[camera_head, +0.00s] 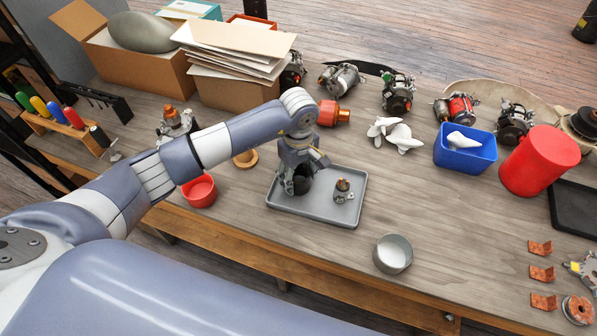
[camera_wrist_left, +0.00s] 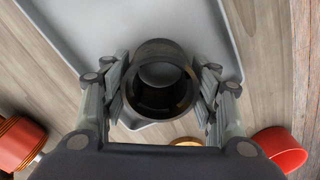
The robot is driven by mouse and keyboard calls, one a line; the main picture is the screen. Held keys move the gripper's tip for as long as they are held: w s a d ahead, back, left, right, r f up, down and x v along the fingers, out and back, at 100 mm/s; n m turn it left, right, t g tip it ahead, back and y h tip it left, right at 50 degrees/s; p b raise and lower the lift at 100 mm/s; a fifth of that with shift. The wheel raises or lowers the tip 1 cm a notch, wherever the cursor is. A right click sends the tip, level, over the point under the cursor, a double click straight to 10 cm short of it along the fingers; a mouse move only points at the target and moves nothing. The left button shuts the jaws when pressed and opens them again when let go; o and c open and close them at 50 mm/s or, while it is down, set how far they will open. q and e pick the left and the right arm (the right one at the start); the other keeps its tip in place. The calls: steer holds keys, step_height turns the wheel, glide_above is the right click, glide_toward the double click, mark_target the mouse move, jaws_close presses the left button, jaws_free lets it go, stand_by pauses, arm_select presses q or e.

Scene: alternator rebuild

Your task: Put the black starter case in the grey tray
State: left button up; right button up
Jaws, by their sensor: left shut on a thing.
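The black starter case (camera_head: 301,186) is a short hollow dark cylinder; its open end faces the camera in the left wrist view (camera_wrist_left: 158,50). My left gripper (camera_head: 299,170) is shut on it, with a finger on each side, as the left wrist view also shows (camera_wrist_left: 163,90). The case is over the left part of the grey tray (camera_head: 318,213); I cannot tell whether it touches the tray floor. The tray also shows in the left wrist view (camera_wrist_left: 90,25). A small metal part with a copper-coloured top (camera_head: 343,190) stands in the tray's right part.
A red bowl (camera_head: 199,191) and a wooden ring (camera_head: 246,159) lie left of the tray. A grey cup (camera_head: 392,254) stands to its front right. A blue bin (camera_head: 465,150) and red cylinder (camera_head: 539,161) stand farther right.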

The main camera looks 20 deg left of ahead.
arm_select(q)
steer(key=shift+f, duration=0.2)
steer(key=o, duration=1.2)
steer(key=shift+f+b, duration=0.1)
steer(key=shift+b, duration=0.2)
steer(key=o, duration=0.5)
steer(key=shift+c, duration=0.2)
steer(key=shift+r, duration=0.45)
step_height(320, 180, up, 12)
steer(key=b, duration=0.2)
steer(key=shift+f+b, duration=0.25)
steer(key=shift+b, duration=0.15)
